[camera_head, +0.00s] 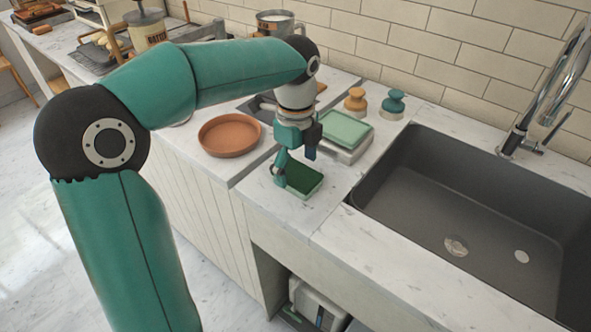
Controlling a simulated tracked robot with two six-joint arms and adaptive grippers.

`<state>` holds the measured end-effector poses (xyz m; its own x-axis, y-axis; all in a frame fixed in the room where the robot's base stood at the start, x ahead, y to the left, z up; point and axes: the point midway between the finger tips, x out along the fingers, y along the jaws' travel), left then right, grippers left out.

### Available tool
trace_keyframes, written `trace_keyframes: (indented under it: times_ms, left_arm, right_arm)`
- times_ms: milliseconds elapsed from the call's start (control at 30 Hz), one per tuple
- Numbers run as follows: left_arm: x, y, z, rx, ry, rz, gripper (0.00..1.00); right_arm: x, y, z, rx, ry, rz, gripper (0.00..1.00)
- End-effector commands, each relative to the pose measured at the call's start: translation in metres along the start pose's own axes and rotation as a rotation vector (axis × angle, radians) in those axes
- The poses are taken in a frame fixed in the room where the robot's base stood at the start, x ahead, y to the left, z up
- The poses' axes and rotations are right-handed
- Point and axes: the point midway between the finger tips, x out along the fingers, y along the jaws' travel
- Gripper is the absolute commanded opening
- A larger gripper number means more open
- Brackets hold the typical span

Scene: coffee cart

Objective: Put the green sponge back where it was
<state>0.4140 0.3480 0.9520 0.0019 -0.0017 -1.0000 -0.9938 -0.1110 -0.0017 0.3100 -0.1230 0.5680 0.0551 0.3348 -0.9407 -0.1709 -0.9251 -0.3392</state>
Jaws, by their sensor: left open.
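The green sponge (304,179) has a dark green top and a paler lower edge. It appears to lie flat on the marble counter, left of the sink, in front of a scale-like device with a pale green top. My left gripper (294,172) reaches down over the sponge's left and back side, with its fingers apart. One finger is by the sponge's left end and the other is above its back edge. I cannot tell whether either finger touches it. My right gripper does not show.
A dark grey sink (470,215) with a chrome tap (545,90) takes up the right. The scale-like device (346,134), an orange stamp (355,101) and a teal stamp (393,103) stand behind the sponge. A terracotta dish (230,135) lies to the left. Bare counter lies in front.

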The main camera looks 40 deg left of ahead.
Motion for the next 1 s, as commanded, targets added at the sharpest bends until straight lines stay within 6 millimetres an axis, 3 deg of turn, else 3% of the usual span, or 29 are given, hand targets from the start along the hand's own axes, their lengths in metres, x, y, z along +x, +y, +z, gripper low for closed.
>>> trace_keyframes:
  times_ms: [300,500,1000]
  left_arm:
    - [-0.067,-0.001,0.0,0.0,0.0,-0.005,0.88]
    - [-0.093,0.0,0.0,0.0,0.0,-0.002,0.88]
    - [-0.1,0.001,0.001,-0.001,0.0,-0.001,0.88]
  right_arm:
    - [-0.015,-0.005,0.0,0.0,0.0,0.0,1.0]
    - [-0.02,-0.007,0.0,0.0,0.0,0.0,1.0]
    - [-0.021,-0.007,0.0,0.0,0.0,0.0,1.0]
